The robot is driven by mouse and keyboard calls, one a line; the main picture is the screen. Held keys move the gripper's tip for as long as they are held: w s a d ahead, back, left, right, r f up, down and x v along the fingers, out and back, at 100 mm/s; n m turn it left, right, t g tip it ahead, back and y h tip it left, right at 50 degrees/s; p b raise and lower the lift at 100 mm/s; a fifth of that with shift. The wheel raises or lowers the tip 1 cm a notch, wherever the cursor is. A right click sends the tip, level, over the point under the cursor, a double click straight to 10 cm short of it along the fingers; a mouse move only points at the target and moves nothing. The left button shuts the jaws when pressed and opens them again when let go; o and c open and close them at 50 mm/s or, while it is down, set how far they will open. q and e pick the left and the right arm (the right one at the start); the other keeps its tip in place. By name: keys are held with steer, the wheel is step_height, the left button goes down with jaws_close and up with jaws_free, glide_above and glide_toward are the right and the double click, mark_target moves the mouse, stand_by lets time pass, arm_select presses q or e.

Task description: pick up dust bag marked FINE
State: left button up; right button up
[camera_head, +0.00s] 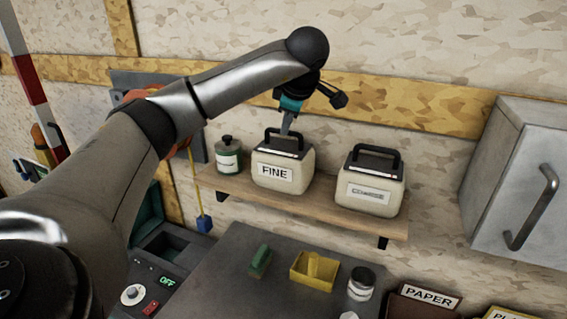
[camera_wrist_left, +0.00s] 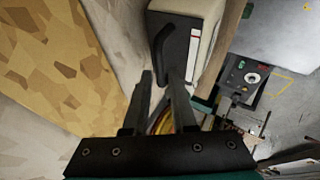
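The dust bag marked FINE (camera_head: 273,174) is a cream box-shaped bag with a black top and black handle, upright on the wooden shelf (camera_head: 240,191). My left gripper (camera_head: 286,130) is just above and behind its handle in the head view. In the left wrist view the fingers (camera_wrist_left: 162,80) are apart with nothing between them, and a cream bag with a black handle (camera_wrist_left: 190,50) lies just beyond the tips. Whether a finger touches the handle I cannot tell. My right gripper is not in view.
A second cream bag (camera_head: 369,195), its label hard to read, stands right of FINE. A green-labelled jar (camera_head: 228,158) stands close on the left. A grey cabinet (camera_head: 520,185) hangs at the right. Below is a grey bench (camera_head: 225,285) with a yellow tray (camera_head: 300,275).

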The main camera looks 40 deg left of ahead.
arm_select(q)
steer(key=shift+p+x, duration=0.8)
steer(key=shift+x, duration=1.9)
steer(key=shift+a+r, duration=0.1)
jaws_close()
